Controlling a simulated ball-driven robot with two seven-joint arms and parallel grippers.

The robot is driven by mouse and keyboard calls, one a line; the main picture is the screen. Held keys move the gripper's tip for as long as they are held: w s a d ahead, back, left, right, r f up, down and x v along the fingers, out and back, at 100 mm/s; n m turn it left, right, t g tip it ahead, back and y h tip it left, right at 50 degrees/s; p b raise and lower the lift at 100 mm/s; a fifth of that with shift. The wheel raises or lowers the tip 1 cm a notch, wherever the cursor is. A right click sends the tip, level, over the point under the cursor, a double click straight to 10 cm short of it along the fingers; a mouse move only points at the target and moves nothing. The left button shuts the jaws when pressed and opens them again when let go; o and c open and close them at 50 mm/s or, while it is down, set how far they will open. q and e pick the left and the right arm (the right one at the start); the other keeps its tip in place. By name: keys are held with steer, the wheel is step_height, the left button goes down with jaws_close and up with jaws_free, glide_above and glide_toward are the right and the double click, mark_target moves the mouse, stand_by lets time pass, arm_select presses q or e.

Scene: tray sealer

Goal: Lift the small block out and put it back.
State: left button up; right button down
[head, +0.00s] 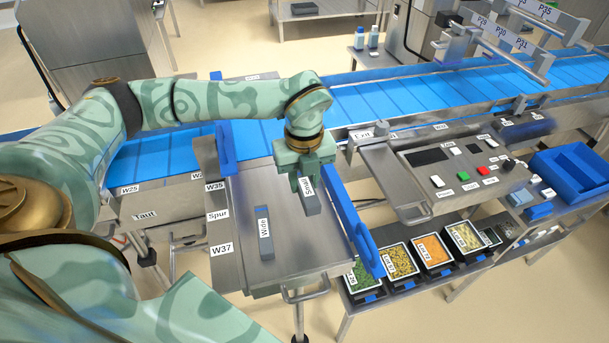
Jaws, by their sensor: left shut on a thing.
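The small block (310,205), a dark grey piece with a white label reading "Small", is at the far right part of the steel plate (308,255). My left gripper (308,180) comes down over it from above and is shut on its upper part; the jaws hide some of the block. I cannot tell whether the block's lower end touches the plate or is clear of it. A longer grey block labelled "Wide" (266,241) lies on the plate to the left, apart from the gripper. My right gripper is not in view.
Blue rails (352,220) flank the plate, and a steel handle (305,291) is at its front. A blue conveyor (400,97) runs behind. A control panel (450,168) stands to the right, above several food trays (433,251). The plate's front is bare.

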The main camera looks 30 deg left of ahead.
arm_select(q)
steer(key=b, duration=0.8)
glide_above(304, 222)
step_height(304, 222, down, 11)
steer(key=shift+r, duration=0.2)
steer(key=shift+f, duration=0.7)
steer(key=shift+f, duration=0.15)
steer(key=o, duration=1.1)
steer(key=shift+c, duration=1.3)
